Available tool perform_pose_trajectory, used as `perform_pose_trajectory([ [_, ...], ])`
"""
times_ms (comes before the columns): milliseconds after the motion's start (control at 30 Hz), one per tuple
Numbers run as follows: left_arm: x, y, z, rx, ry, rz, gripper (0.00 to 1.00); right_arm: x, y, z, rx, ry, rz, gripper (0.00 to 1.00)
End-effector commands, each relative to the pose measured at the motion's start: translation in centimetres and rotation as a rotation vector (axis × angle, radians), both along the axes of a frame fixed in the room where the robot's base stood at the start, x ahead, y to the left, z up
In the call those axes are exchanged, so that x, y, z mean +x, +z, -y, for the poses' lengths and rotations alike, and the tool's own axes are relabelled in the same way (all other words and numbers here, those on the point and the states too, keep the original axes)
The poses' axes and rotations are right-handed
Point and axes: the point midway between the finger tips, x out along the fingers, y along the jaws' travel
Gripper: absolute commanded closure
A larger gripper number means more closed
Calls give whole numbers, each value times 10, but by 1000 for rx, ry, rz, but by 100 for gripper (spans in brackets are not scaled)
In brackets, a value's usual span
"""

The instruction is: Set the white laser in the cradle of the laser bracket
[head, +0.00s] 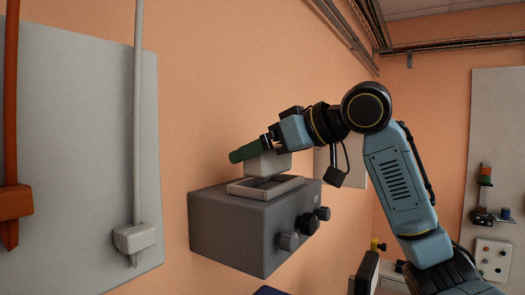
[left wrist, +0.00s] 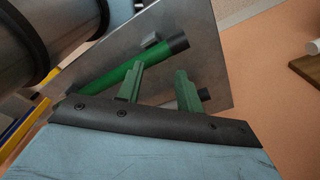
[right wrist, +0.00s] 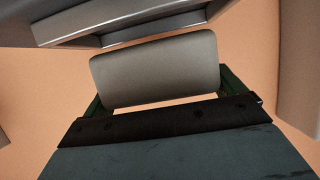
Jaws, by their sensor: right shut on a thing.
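The white laser (head: 268,165) is a pale rounded block in the head view. In the right wrist view the laser (right wrist: 155,70) spans the space between the fingers. The laser bracket (head: 228,230) is a dark grey box on the wall, with a pale, rimmed cradle (head: 250,190) on top. The laser is right over the cradle; I cannot tell whether they touch. My left gripper (left wrist: 160,78), seen only in the left wrist view, is open and empty.
Dark knobs (head: 307,223) stick out of the bracket's front. A grey panel (head: 75,130) with an orange rod and a white rod (head: 138,110) stands at the left. In the left wrist view a green bar (left wrist: 115,78) lies behind my fingers.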

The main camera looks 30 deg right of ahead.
Motion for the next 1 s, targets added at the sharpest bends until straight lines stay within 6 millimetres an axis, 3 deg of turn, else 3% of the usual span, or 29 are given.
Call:
perform_pose_trajectory([
  [1000, 4, -11, 0, 0, 1, 6, 64, 0, -19, 0, 0, 0, 2, 34],
])
